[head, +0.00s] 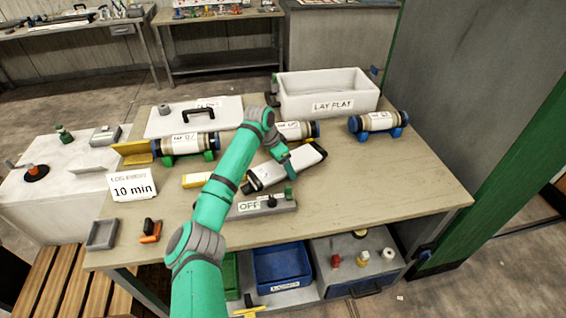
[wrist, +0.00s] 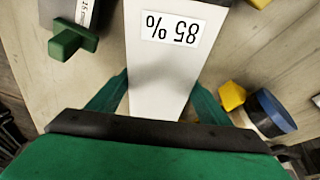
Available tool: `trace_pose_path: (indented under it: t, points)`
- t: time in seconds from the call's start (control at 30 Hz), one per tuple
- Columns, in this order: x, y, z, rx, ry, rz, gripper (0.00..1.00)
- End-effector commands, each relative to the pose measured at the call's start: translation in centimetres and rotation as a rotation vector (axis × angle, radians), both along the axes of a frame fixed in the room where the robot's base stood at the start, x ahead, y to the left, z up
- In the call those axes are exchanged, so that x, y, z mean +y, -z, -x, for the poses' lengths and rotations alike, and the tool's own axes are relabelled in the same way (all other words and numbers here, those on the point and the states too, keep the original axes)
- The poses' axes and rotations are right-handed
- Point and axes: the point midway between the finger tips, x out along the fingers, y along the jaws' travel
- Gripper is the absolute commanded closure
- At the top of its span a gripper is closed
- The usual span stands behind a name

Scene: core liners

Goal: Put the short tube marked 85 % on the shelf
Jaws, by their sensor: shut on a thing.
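The short tube marked 85 % (wrist: 165,70) is white and flat-sided in the wrist view, with its label upside down. My gripper (wrist: 158,88) is shut on it, with one green finger on each side. In the head view the white tube (head: 306,157) has dark ends and lies slantwise at the middle of the table, partly behind my gripper (head: 285,172). I cannot tell whether it touches the tabletop. A low shelf (head: 300,297) shows under the table's front edge.
Banded cylinders on stands sit at left (head: 186,144), middle (head: 298,130) and right (head: 378,121). A white LAY FLAT bin (head: 332,104) stands behind. A grey OFF box (head: 262,206) is in front. A blue bin (head: 283,268) and grey drawer unit (head: 357,262) occupy the space below. The tabletop's right front is clear.

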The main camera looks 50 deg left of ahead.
Motion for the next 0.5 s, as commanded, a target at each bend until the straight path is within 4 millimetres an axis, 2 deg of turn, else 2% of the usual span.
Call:
trace_pose_path:
  t: [0.23, 0.27, 0.3, 0.33, 0.5]
  points:
    - [0.05, -0.03, -0.06, -0.003, 0.0, -0.002, 0.89]
    - [0.0, 0.18, 0.02, 0.0, 0.0, 0.0, 0.23]
    - [0.0, 0.16, 0.02, 0.0, 0.0, 0.0, 0.14]
    - [0.0, 0.16, 0.02, 0.0, 0.0, 0.0, 0.1]
    - [0.01, 0.14, 0.03, 0.0, 0.0, 0.0, 0.1]
